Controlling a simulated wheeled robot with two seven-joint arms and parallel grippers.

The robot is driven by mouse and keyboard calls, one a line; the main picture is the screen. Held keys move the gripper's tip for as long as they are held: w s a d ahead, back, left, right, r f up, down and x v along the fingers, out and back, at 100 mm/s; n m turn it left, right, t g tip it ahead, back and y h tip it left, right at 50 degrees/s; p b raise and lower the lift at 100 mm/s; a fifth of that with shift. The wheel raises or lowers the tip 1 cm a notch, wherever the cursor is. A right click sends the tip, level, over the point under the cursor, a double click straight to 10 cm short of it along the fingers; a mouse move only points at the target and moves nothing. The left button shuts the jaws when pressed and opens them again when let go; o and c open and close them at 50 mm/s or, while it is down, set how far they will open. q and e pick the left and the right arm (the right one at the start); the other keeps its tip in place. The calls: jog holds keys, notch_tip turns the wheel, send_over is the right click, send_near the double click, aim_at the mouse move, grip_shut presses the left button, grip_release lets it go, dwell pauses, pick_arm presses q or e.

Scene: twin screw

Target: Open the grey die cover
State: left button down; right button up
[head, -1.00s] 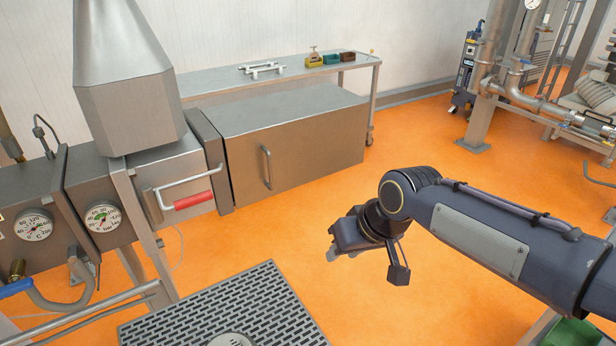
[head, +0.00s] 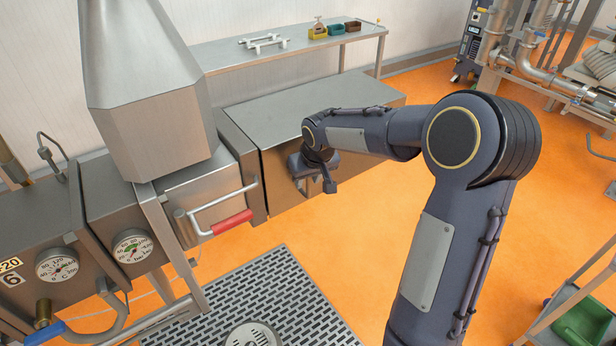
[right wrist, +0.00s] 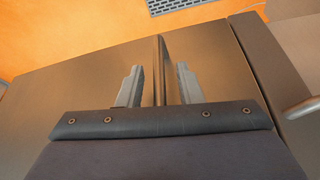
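The grey die cover (head: 345,100) is the large box-shaped metal housing at the end of the extruder, and it looks closed. My right gripper (head: 302,182) is at its front face, where the cover's upright handle is, and it hides that handle in the head view. In the right wrist view the cover's brown-grey face (right wrist: 85,75) fills most of the picture. The handle (right wrist: 160,70) shows as a thin bar between the two fingers of the right gripper (right wrist: 160,68). The fingers are apart, with a gap on each side of the bar. My left gripper is not in view.
A bar with a red grip (head: 232,222) sits on the machine left of the cover. A perforated step (head: 285,290) stands on the orange floor in front. A table (head: 225,58) with small coloured bins is behind. A cart (head: 575,315) stands at the lower right.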

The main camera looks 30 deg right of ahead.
jog(key=shift+f, duration=0.2)
jog(key=shift+c, duration=0.3)
grip_shut()
